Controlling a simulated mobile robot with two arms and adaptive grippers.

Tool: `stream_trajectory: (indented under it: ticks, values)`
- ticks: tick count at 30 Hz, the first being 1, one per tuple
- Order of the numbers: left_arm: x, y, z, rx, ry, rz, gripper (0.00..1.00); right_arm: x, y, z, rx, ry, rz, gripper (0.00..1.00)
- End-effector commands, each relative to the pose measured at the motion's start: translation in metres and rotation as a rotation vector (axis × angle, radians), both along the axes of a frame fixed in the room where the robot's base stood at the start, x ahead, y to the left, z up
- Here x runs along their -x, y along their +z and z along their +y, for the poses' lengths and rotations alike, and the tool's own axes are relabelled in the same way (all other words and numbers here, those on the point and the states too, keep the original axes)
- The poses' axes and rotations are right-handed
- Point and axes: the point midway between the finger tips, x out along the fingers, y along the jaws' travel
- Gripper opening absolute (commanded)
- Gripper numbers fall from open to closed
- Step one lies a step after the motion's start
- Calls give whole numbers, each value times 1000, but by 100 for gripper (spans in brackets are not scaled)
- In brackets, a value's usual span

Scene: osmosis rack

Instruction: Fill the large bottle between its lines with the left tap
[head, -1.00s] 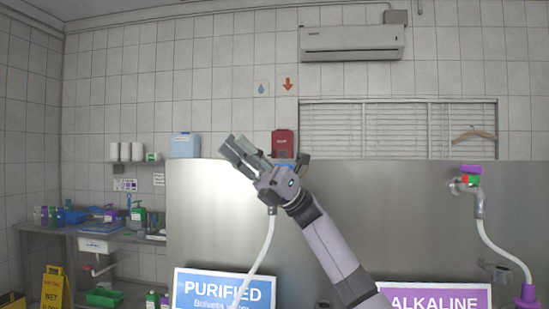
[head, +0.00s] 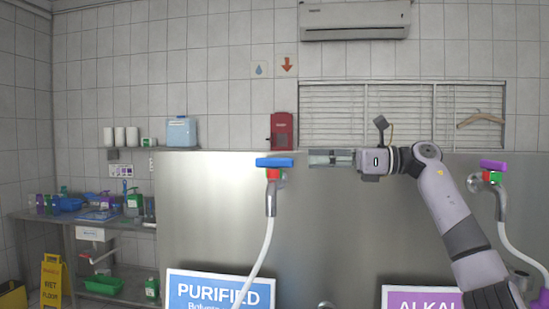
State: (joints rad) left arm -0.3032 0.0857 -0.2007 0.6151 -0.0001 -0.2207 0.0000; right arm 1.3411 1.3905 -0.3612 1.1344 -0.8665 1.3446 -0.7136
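The left tap (head: 271,190) stands out from the steel panel above the blue PURIFIED sign. Its blue handle (head: 274,162) lies crosswise on top, over a small red and green piece, and a white hose (head: 258,262) hangs from its spout. My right gripper (head: 331,158) is level with the handle, to its right, pointing left with a visible gap between them. It shows side-on, nothing is seen held in it, and I cannot tell how far its fingers are apart. The large bottle and my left gripper are not in view.
The right tap (head: 476,182) has a purple handle and a white hose, beyond my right arm. Blue PURIFIED (head: 220,290) and purple ALKALINE signs stand low in front. A red box (head: 282,131) is above the panel. A cluttered side table (head: 85,221) and yellow wet-floor sign (head: 52,280) are left.

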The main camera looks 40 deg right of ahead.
Motion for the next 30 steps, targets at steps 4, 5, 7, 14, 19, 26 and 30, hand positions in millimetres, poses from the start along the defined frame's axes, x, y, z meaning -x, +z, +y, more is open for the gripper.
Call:
stream_trajectory:
  ticks: [4,5,7,14,19,26,30]
  values:
    - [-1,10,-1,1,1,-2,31,-27,2,22,1,3,2,31]
    - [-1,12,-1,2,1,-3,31,-32,2,26,3,4,2,31]
    - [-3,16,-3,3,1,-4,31,-43,3,35,1,4,1,31]
    - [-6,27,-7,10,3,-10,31,-71,2,57,1,1,1,31]
    - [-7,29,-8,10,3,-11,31,-80,1,64,0,1,0,31]
    - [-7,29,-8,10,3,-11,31,-81,0,65,0,0,0,31]
    - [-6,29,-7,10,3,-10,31,-81,0,65,0,0,0,26]
